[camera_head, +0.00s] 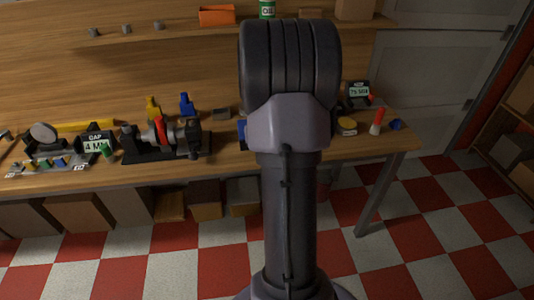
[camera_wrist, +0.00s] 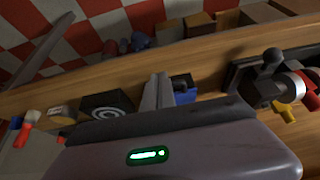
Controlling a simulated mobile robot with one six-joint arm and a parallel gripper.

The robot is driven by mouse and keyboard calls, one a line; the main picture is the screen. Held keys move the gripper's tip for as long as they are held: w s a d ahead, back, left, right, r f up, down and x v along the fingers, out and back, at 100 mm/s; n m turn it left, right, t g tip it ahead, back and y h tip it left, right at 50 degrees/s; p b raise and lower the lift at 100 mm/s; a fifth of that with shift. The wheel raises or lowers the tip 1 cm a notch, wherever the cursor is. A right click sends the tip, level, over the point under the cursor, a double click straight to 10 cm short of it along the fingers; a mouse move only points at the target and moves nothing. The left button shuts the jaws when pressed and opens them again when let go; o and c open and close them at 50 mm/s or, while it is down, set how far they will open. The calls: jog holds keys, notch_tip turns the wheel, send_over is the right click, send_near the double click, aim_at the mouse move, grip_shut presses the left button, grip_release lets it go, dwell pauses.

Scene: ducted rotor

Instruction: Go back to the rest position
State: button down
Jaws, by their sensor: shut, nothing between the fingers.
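My gripper (camera_wrist: 160,80) shows in the wrist view, its two fingers shut together with nothing between them. Its grey body with a green light fills the bottom of that view. The fingers point toward the workbench, which also shows in the head view (camera_head: 225,165), and a blue item (camera_wrist: 183,86) appears close beside them. I cannot tell the gap to the bench. In the head view my own arm stands upright in the middle and hides part of the bench; my gripper is not visible there.
A rotor fixture (camera_head: 165,140) and a "4 MM" gap sign (camera_head: 97,145) stand left on the bench. A "75 MM" sign (camera_head: 359,93) and a red-topped item (camera_head: 377,121) are at the right. An orange bin (camera_head: 217,15) sits on the shelf. Checkered floor lies open in front.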

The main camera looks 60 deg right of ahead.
jog(key=s+a, duration=0.4)
jog(key=a, duration=0.1)
jog(key=w+a+r+n+t+y, duration=0.1)
jog(key=w+a+r, duration=0.2)
jog(key=a+r, duration=0.5)
jog(key=w+a+r+n+t+y, duration=0.1)
jog(key=w+a+r, duration=0.3)
jog(key=a, duration=0.8)
jog(key=s+a+r+n+y, duration=0.1)
jog(key=s+a+r+y, duration=0.1)
jog(key=s+a, duration=0.4)
jog(key=s+a+r+n+y, duration=0.2)
jog(key=s+a, duration=0.4)
jog(key=a, duration=0.9)
jog(key=shift+a+r, duration=0.35)
jog(key=shift+r, duration=0.05)
jog(key=shift+d, duration=0.1)
